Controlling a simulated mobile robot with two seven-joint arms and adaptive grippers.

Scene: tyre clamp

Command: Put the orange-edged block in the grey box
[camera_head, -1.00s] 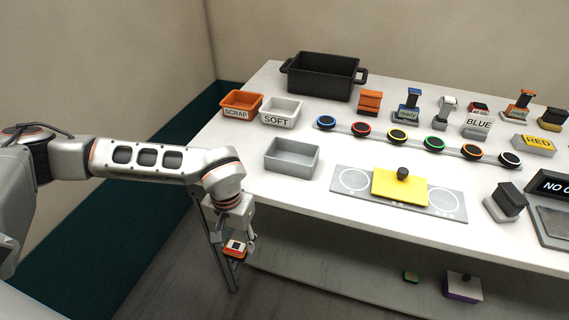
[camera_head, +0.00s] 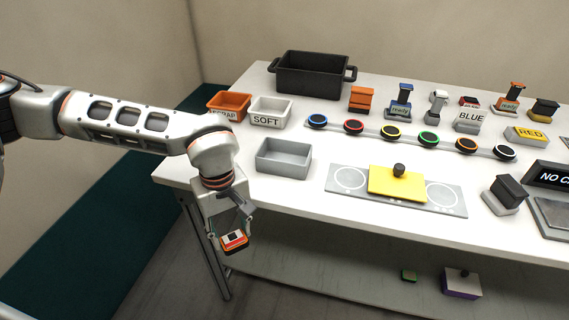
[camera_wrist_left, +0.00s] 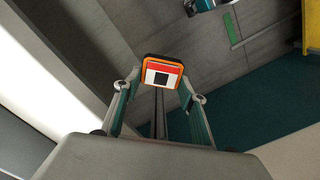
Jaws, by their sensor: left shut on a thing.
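The orange-edged block (camera_head: 235,241) has a red and white face with a dark square. It also shows in the left wrist view (camera_wrist_left: 162,73). My left gripper (camera_head: 233,236) is shut on it and holds it off the table's front left edge, over the floor. The plain grey box (camera_head: 284,158) stands empty on the table, up and to the right of the gripper in the head view.
An orange SCRAP bin (camera_head: 229,105), a white SOFT bin (camera_head: 270,112) and a black crate (camera_head: 312,74) stand behind the grey box. A yellow plate with a knob (camera_head: 397,183) lies to its right. The white table's (camera_head: 250,205) front left corner is clear.

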